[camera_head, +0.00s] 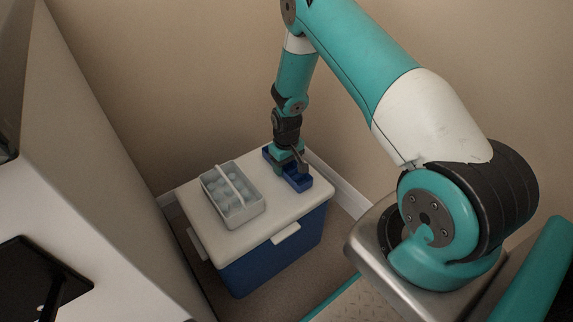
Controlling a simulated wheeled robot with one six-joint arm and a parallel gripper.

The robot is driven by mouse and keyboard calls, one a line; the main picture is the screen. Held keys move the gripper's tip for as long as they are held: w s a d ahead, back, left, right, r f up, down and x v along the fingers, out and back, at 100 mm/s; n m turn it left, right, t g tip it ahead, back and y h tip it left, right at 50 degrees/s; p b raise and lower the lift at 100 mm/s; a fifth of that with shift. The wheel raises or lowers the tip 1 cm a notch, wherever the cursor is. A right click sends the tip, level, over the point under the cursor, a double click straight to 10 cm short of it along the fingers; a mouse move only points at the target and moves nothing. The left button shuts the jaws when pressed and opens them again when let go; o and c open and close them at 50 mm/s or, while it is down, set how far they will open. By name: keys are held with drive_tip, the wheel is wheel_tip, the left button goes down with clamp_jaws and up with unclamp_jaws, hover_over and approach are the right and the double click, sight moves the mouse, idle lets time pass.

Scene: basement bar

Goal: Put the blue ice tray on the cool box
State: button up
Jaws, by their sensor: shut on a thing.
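The blue ice tray (301,182) is at the right part of the white lid of the cool box (201,225), near its right edge. It looks level and at or just above the lid; I cannot tell whether it touches. My gripper (284,168) points down over the tray and is shut on it, hiding its middle. The cool box has a blue body and a white lid with a white latch in front.
A grey-white basket (232,194) with a handle and several pale round things stands on the lid, left of the tray. A white cabinet (110,180) rises close on the left. The beige wall (180,80) is behind the box.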

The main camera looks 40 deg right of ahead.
drive_tip(key=o, duration=0.9)
drive_tip(key=shift+o, duration=0.2)
wheel_tip(320, 180, up, 12)
drive_tip(key=p, duration=0.5)
drive_tip(key=s+a+r+n+y, duration=0.1)
drive_tip(key=s+a+r, duration=0.2)
drive_tip(key=a+r, duration=0.5)
drive_tip(key=s+a+r+n+y, duration=0.15)
drive_tip(key=a+r, duration=0.35)
drive_tip(key=r, duration=0.6)
drive_tip(key=s+a+r+n, duration=0.1)
drive_tip(key=s+a+r, duration=0.2)
drive_tip(key=s, duration=0.4)
drive_tip(key=s+a+r+n+y, duration=0.1)
drive_tip(key=s+a+r+n, duration=0.1)
drive_tip(key=s+r, duration=0.3)
drive_tip(key=s+a+r+n, duration=0.1)
drive_tip(key=s+a+r, duration=0.3)
drive_tip(key=s, duration=0.5)
drive_tip(key=shift+s+a+n+y, duration=0.2)
drive_tip(key=shift+a+n+y, duration=0.15)
drive_tip(key=shift+a, duration=0.05)
